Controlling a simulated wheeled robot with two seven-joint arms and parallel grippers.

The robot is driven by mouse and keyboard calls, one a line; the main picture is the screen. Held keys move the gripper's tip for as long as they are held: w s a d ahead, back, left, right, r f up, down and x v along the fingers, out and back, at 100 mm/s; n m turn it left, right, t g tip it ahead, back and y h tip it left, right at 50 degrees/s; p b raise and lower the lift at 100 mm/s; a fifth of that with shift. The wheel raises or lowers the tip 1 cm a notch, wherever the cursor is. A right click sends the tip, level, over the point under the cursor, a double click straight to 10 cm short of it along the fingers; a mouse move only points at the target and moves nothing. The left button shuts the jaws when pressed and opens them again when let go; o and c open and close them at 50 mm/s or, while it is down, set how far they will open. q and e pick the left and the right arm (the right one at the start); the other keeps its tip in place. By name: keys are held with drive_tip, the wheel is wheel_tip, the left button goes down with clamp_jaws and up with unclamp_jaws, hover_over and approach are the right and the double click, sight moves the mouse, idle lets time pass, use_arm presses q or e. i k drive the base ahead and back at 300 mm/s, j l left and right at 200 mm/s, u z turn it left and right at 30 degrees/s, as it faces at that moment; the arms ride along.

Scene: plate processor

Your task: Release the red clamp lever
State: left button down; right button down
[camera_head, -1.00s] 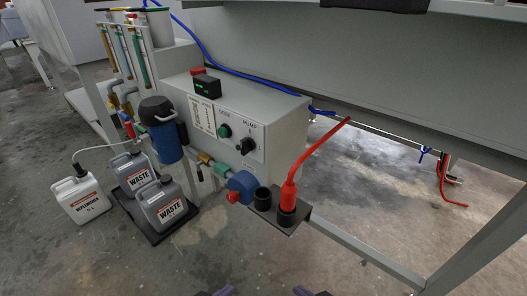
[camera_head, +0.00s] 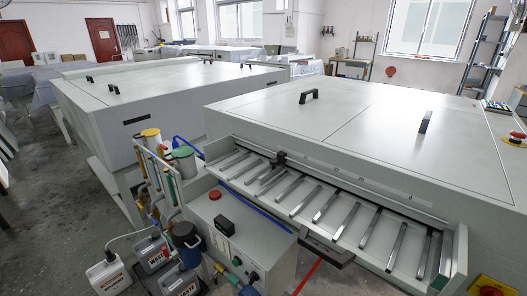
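A thin red bar or hose (camera_head: 309,275) slants up from the bottom edge, just right of the grey control box (camera_head: 240,245). I cannot tell whether it is the clamp lever, and its lower end is cut off. A dark block (camera_head: 326,249) sits on the front edge of the plate machine, above the red part. No other lever-shaped red part shows clearly. Neither of my grippers is in view.
The large grey plate machine (camera_head: 330,115) has an open front tray with several metal bars. Waste jugs (camera_head: 180,281) and a blue canister (camera_head: 186,240) stand at lower left. A red emergency button (camera_head: 490,291) on yellow is at bottom right. Floor is bare at far left.

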sight(164, 249)
drive_tip(key=i+j, duration=0.1)
drive_tip(key=j, duration=0.25)
drive_tip(key=i+j, duration=0.1)
drive_tip(key=j, duration=0.25)
drive_tip(key=i+j+u, duration=0.1)
drive_tip(key=j, duration=0.25)
drive_tip(key=i+j, duration=0.15)
drive_tip(key=j, duration=0.2)
drive_tip(key=i+j, duration=0.1)
drive_tip(key=j, duration=0.2)
drive_tip(key=j+u, duration=0.05)
